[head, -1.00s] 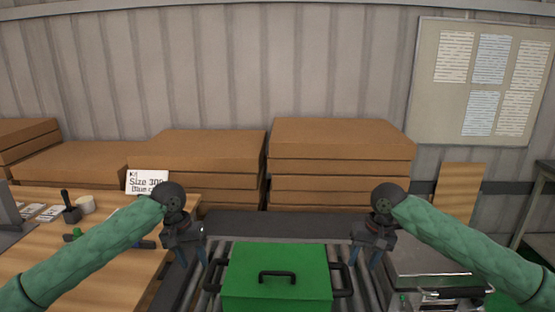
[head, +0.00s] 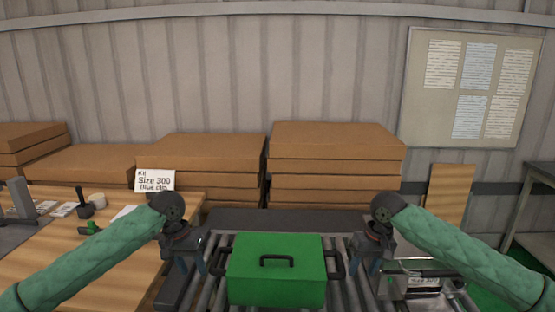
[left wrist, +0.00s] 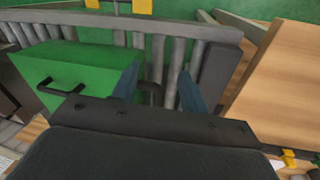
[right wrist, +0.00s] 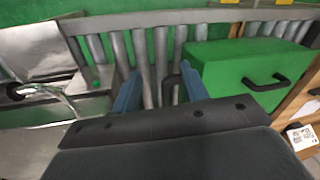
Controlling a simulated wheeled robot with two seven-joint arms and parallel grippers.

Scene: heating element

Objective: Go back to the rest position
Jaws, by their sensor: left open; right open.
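My left gripper (head: 184,268) hangs fingers down over the rollers, just left of the green case. In the left wrist view its two blue fingers (left wrist: 158,88) are apart with nothing held between them. My right gripper (head: 374,265) hangs to the right of the case. Its blue fingers (right wrist: 160,92) are also apart and empty in the right wrist view. Both grippers are clear of the case's side handles, as far as the views show.
A green case (head: 277,270) with black handles sits on the roller conveyor (head: 345,292) between the arms. A wooden table (head: 120,262) with small tools and a "Size 300" sign (head: 155,181) is at left. A metal box (head: 425,285) stands at right. Cardboard boxes (head: 335,150) are stacked behind.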

